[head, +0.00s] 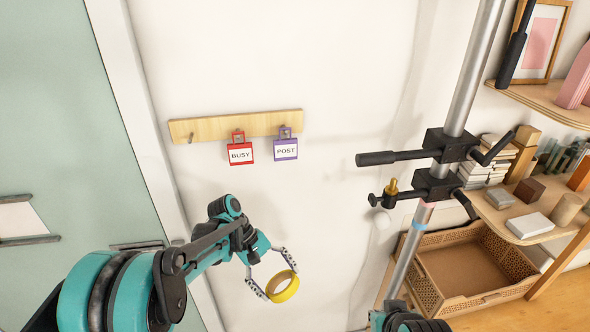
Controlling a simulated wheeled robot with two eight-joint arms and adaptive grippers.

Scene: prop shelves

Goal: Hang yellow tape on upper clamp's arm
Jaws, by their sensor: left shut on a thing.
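The yellow tape (284,291) is a ring held between the fingers of my left gripper (274,284), in the lower middle of the head view. My left gripper is shut on it, in front of the white wall. The upper clamp (450,146) is black, on a tilted-looking metal pole (472,70) at right. Its arm (385,157) points left and bears nothing. The tape is below and to the left of this arm, apart from it. A second clamp (434,187) with a brass knob sits just below. Part of my right arm shows at the bottom, but its gripper does not show.
A wooden peg rail (215,127) on the wall holds a red BUSY tag (240,152) and a purple POST tag (286,149). Shelves (545,101) with books and blocks stand at right, above a wicker basket (430,278). The wall between rail and pole is clear.

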